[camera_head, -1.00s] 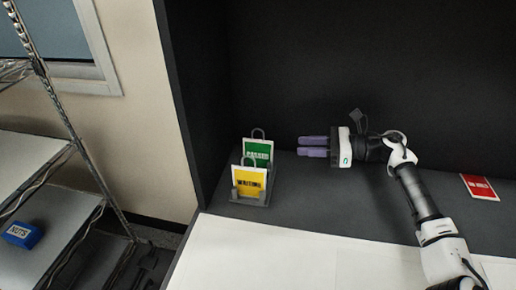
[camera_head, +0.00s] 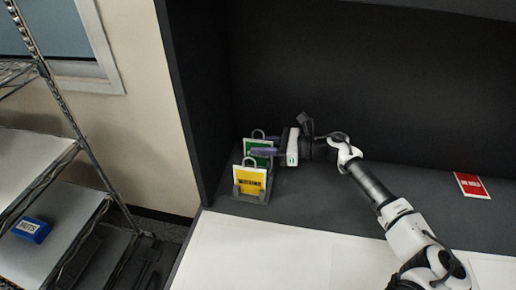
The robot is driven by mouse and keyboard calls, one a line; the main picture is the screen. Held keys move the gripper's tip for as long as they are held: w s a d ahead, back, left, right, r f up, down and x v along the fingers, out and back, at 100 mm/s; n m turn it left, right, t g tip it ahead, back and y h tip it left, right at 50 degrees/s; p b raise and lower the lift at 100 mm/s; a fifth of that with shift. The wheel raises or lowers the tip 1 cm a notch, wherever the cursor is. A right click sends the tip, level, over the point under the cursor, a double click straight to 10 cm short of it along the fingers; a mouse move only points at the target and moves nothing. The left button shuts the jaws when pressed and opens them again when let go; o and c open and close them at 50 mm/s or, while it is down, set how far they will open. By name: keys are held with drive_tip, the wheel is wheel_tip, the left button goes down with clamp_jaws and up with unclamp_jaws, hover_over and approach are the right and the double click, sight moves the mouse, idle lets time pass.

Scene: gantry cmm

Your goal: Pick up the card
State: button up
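A green card (camera_head: 249,146) and a yellow card (camera_head: 249,181) stand upright in a small grey holder (camera_head: 245,197) at the left of the dark surface. Each has a loop at its top. A red card (camera_head: 472,186) lies flat at the far right. My gripper (camera_head: 256,152) is at the green card, its purple fingers pointing left and overlapping it in the picture. The fingers hide part of the green card. I cannot tell whether they are shut on it or touch it.
A dark wall (camera_head: 181,100) rises close to the left of the holder, with a dark back panel behind. A white worktop (camera_head: 262,255) lies in front.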

drive_tip(key=shift+w+a+f, duration=0.15)
drive_tip(key=shift+a, duration=0.45)
clamp_jaws()
wheel_tip(320, 180, up, 20)
drive_tip(key=b, duration=0.3)
drive_tip(key=shift+b, duration=0.4)
